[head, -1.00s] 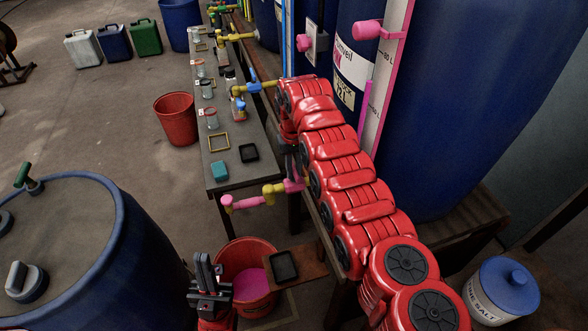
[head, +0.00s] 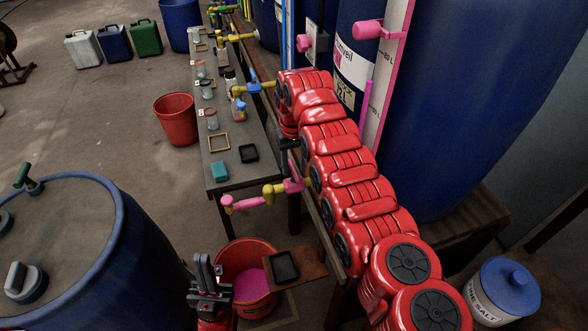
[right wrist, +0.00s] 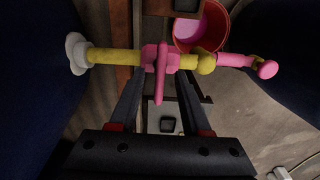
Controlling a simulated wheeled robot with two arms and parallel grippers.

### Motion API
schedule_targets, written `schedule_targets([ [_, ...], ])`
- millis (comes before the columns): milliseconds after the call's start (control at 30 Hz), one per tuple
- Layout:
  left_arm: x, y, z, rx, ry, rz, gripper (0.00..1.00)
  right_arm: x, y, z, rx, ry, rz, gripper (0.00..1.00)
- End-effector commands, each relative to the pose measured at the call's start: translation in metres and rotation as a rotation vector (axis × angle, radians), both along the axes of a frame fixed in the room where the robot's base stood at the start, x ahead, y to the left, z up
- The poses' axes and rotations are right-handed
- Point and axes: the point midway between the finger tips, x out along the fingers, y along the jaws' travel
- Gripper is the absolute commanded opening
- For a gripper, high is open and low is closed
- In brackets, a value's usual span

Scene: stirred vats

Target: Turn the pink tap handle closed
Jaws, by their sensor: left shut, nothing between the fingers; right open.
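The pink tap handle (head: 294,178) sits on a yellow pipe (head: 273,190) that ends in a pink spout (head: 240,203). In the right wrist view the handle (right wrist: 160,72) lies across the yellow pipe (right wrist: 113,57), at about a right angle to it in the picture. My right gripper (right wrist: 162,78) is open, and the handle shows between its fingertips with a gap on each side. In the head view my right gripper (head: 289,152) is partly hidden by its own arm, close to the handle. My left gripper (head: 206,270) is shut and empty, well below the tap.
A red bucket (head: 232,253) with pink liquid (head: 251,284) stands below the tap. A wooden board (head: 305,268) with a black tray (head: 284,267) is beside it. The narrow bench (head: 233,173) holds jars and trays. Blue vats flank the space left and right.

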Motion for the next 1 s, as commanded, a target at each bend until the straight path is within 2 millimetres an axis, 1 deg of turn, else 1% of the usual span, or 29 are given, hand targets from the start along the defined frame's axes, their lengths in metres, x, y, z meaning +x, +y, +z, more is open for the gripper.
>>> schedule_targets([
  [33,0.0,0.0,-0.001,0.0,0.0,0.0,0.0,0.001,0.0,0.009,0.001,-0.003,0.0,0.48],
  [167,0.0,0.0,-0.003,0.0,0.0,0.0,0.0,0.0,0.0,0.032,0.001,-0.002,0.0,0.48],
  [200,0.0,0.0,-0.003,0.0,0.0,0.0,0.0,0.001,0.0,0.042,0.001,-0.005,0.0,0.48],
  [233,0.0,0.0,0.0,0.0,0.0,0.0,0.0,0.0,0.001,0.05,0.001,-0.002,0.001,0.48],
  [300,0.0,0.0,0.017,0.0,0.0,0.0,0.0,0.0,0.001,0.072,-0.001,-0.001,0.001,0.48],
  [333,0.0,0.0,0.021,0.0,0.0,0.0,0.0,0.0,0.002,0.08,0.001,-0.004,0.002,0.48],
  [400,0.0,0.0,0.04,0.0,0.0,0.0,0.0,0.0,0.0,0.098,0.001,-0.002,0.0,0.48],
  [500,0.0,0.0,0.061,0.0,0.0,0.0,0.0,0.0,0.0,0.12,0.001,-0.002,0.0,0.48],
  [600,0.0,0.0,0.08,0.0,0.0,0.0,0.0,0.0,0.0,0.137,0.0,-0.001,0.0,0.48],
  [700,0.0,0.0,0.094,0.0,0.0,0.0,0.0,0.0,0.0,0.15,0.0,0.0,0.0,0.48],
  [800,0.0,0.0,0.101,0.0,0.0,0.0,0.0,0.0,0.0,0.157,0.0,0.0,0.0,0.48],
  [1000,0.0,0.0,0.101,0.0,0.0,0.0,0.0,0.0,0.0,0.156,0.0,0.0,0.0,0.48],
])
